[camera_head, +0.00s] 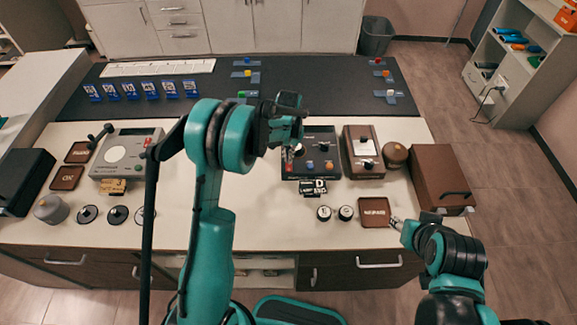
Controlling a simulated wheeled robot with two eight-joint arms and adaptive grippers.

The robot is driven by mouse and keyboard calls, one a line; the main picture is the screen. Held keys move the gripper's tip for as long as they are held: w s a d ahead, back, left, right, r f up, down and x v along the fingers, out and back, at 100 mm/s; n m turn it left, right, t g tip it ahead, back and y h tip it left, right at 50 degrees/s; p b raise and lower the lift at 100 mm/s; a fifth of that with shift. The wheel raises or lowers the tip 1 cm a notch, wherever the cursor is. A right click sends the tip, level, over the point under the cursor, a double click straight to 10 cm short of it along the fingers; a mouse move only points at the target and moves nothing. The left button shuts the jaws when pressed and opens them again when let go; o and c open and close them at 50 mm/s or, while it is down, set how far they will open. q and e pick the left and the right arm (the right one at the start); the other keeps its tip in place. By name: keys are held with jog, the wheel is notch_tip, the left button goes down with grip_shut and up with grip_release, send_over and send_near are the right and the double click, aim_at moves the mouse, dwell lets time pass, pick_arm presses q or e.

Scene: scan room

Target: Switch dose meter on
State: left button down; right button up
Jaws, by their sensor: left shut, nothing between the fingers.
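A grey box (119,160) with a round pale dial stands at the left. I cannot read which one is the dose meter. My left gripper (291,155) is shut and empty, at the left edge of the black box; contact is unclear. My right gripper (397,222) is low at the right, beside a brown tray (374,212).
A round brown knob-like object (395,154) and a larger brown case (440,176) stand at the right. Two small round pieces (345,213) lie in front of the black box. Several black discs (118,214) lie at the front left.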

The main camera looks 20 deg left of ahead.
pick_arm(q)
jog(key=shift+f+b, duration=0.5)
jog(key=shift+f, duration=0.15)
jog(key=shift+r+p, duration=1.95)
jog(key=shift+r, duration=1.6)
jog(key=s+r+n+t+b, duration=0.1)
jog(key=s+r+t+b, duration=0.35)
jog(key=s+r, duration=0.7)
jog(key=s+f+n+t+b, duration=0.1)
jog(key=s+f+b, duration=0.1)
jog(key=s, duration=0.5)
jog(key=s+f+t+b, duration=0.1)
jog(key=s+f+b, duration=0.1)
jog(key=s, duration=0.5)
jog(key=shift+s+f+n+t+b, duration=0.2)
jog(key=shift+f+n+t+b, duration=0.15)
jog(key=shift+f+n+b, duration=0.05)
